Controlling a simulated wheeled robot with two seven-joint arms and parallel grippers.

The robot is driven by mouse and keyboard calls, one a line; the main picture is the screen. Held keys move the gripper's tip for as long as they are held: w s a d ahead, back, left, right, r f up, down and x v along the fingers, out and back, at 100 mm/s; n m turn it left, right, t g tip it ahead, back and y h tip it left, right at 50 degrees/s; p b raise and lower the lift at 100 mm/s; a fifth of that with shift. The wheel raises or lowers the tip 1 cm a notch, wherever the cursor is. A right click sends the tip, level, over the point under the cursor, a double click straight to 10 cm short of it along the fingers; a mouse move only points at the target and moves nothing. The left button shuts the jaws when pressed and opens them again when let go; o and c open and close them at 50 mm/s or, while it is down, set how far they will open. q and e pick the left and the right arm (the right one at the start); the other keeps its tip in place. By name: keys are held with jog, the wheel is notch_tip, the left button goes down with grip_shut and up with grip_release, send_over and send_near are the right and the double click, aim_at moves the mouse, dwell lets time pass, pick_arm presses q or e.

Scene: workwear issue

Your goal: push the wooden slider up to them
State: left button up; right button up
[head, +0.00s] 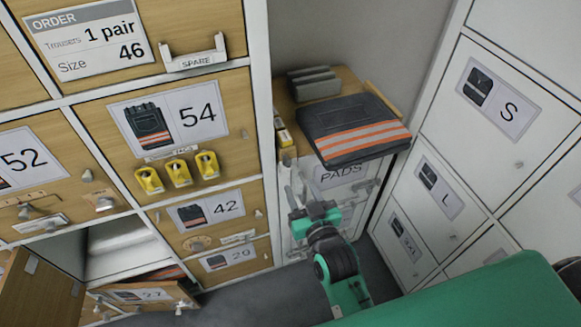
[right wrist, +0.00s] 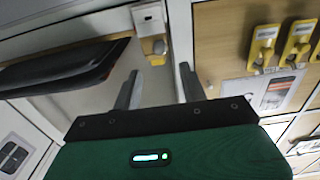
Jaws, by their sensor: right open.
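A light wooden strip (head: 384,98), which may be the slider, lies along the right rear edge of the wooden-topped cabinet. It sits beside folded dark trousers with orange stripes (head: 352,132). The trousers' dark edge also shows at left in the right wrist view (right wrist: 65,68). My right gripper (head: 296,188) is in front of the cabinet, below and left of the trousers. In the right wrist view its two fingers (right wrist: 158,88) stand apart with nothing between them. My left gripper is not in view.
Grey blocks (head: 313,83) stand behind the trousers. A small yellow and white item (head: 283,133) is at the cabinet's left edge. Yellow tags (head: 179,173) hang on the locker at left. White lockers (head: 440,190) close off the right. An open door (head: 140,295) stands low at left.

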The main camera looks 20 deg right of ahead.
aim_at(288, 163)
jog(key=w, duration=0.8)
jog(key=shift+a, duration=0.3)
grip_shut()
